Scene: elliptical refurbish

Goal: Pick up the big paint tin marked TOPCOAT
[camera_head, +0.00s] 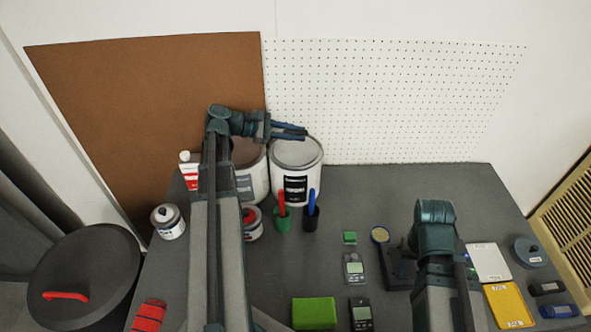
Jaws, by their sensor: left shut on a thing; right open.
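Two big white tins stand side by side at the back of the table. The right one (297,188) has a black label with white print too small to read. The left one (251,186) has a grey label and is partly covered by my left arm. My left gripper (304,131) reaches in from the left. Its blue fingers are shut at the back of the right tin's top rim. The exact contact is hard to see. The tin looks upright. My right wrist is over the right side of the table, and its fingers are hidden.
Green and black cups (311,219) holding red and blue handled tools stand just in front of the right tin. Small tins (168,222) and a red-white tube (189,172) are at left. Meters (354,268), a green block (314,313) and a yellow tray (508,305) lie in front. The back right is clear.

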